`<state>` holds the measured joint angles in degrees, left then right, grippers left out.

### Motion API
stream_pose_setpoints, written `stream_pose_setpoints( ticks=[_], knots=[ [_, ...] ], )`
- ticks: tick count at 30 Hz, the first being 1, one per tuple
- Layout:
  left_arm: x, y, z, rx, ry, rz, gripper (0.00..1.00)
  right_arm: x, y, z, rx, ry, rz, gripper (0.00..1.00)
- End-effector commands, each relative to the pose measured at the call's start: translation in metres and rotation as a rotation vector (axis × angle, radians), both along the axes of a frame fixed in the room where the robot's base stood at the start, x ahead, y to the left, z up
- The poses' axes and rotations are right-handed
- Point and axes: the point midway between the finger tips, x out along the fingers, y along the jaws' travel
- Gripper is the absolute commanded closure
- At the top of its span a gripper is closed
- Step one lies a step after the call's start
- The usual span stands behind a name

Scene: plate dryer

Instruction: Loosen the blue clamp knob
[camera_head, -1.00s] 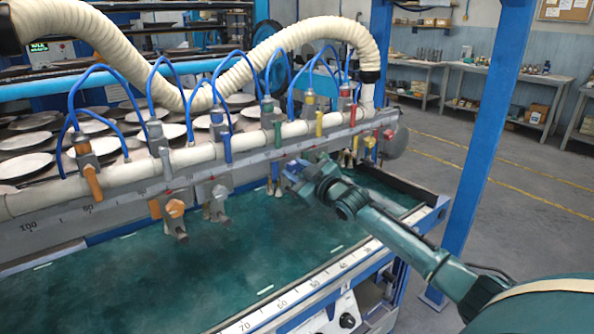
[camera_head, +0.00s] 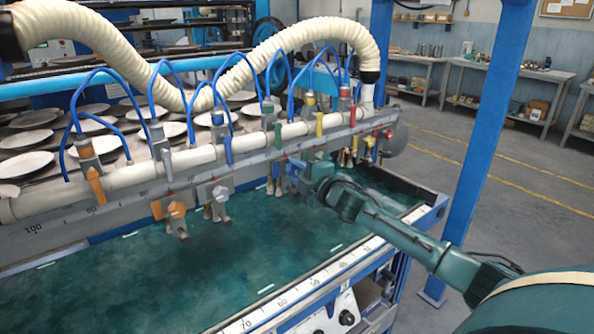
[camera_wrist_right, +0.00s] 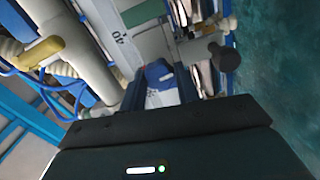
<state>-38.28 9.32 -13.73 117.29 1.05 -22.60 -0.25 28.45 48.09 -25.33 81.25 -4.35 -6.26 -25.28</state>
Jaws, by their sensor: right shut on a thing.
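A long spray bar with a ruled rail (camera_head: 130,205) crosses the machine, with several clamps and coloured valves along it. My right gripper (camera_head: 300,174) is at the front of the rail, right of the middle, and hides most of the clamp there. In the right wrist view, the blue clamp knob (camera_wrist_right: 158,73) sits just beyond the black gripper body (camera_wrist_right: 165,130), below a scale mark reading 40. My left gripper is not in view.
Another clamp with an orange knob (camera_head: 176,209) hangs farther left, with nozzles below. Blue hoses (camera_head: 165,75) loop above the bar. The green bed (camera_head: 225,270) below is clear.

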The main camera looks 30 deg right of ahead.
Motion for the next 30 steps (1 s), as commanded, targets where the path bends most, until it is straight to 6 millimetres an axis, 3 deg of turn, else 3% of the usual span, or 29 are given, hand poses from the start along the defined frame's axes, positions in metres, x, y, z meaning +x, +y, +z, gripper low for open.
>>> stream_pose_setpoints(
  ticks=[15,30],
  knots=[
    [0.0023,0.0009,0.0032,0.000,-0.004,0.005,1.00,0.0000,-0.0003,-0.0005,-0.344,-0.026,-0.001,0.91],
    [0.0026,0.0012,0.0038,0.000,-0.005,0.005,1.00,-0.0001,-0.0002,-0.0008,-0.414,-0.031,-0.001,0.91]
  ],
)
